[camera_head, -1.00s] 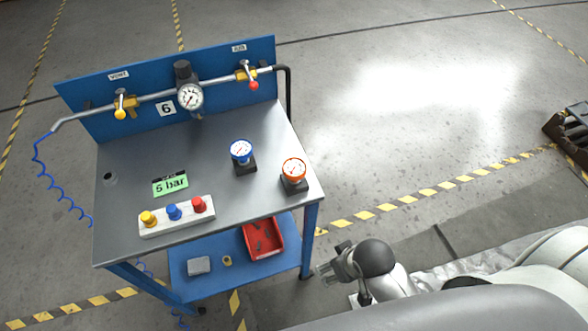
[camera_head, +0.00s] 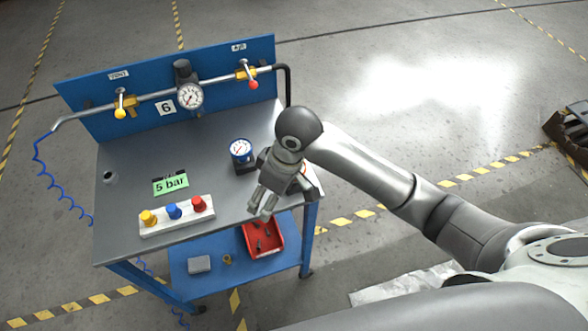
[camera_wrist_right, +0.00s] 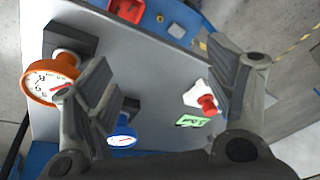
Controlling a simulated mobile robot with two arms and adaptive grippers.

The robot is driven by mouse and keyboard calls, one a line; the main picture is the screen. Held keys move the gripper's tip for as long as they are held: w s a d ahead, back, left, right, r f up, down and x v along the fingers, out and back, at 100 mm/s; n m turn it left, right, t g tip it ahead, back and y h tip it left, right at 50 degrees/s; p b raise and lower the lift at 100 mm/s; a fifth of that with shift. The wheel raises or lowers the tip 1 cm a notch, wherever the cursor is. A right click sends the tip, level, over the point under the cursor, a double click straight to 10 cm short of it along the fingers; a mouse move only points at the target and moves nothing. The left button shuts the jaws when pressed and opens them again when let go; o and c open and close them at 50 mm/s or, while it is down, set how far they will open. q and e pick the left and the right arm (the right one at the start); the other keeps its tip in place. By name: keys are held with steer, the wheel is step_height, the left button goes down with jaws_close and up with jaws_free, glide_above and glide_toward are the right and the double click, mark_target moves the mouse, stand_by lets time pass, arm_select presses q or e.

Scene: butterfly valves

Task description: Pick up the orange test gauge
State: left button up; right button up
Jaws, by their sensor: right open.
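The orange test gauge (camera_wrist_right: 44,82) stands on a dark block at the table's edge in the right wrist view. It has a white dial and lies outside my fingers, just left of the left finger, which overlaps its rim. In the head view my wrist hides most of it; only a sliver of orange (camera_head: 303,169) shows. In the wrist view the right gripper (camera_wrist_right: 160,62) is open and empty. My left gripper is not in view.
A blue gauge (camera_head: 241,151) stands close beside my gripper. A white block with yellow, blue and red knobs (camera_head: 176,214) and a green "5 bar" sign (camera_head: 171,185) are further left. A pipe with valves (camera_head: 150,98) runs along the back panel. A red bin (camera_head: 264,240) is below.

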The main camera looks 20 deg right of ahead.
steer(key=w+d+r+g+h, duration=0.1)
steer(key=w+d+r+h, duration=0.2)
steer(key=w+d+r, duration=0.45)
steer(key=shift+m, duration=0.3)
steer(key=f, duration=0.3)
steer(key=f+p, duration=0.1)
steer(key=shift+s+f, duration=0.25)
steer(key=shift+f, duration=0.15)
steer(key=f, duration=0.1)
steer(key=f+p, duration=0.1)
steer(key=f, duration=0.2)
steer(key=shift+w+d+p, duration=0.15)
steer(key=shift+w+p, duration=0.1)
steer(key=shift+p, duration=0.1)
steer(key=shift+f, duration=0.7)
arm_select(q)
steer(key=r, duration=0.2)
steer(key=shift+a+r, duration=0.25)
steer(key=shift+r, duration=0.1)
arm_select(e)
steer(key=c, duration=1)
steer(key=shift+r, duration=0.1)
steer(key=shift+c, duration=0.2)
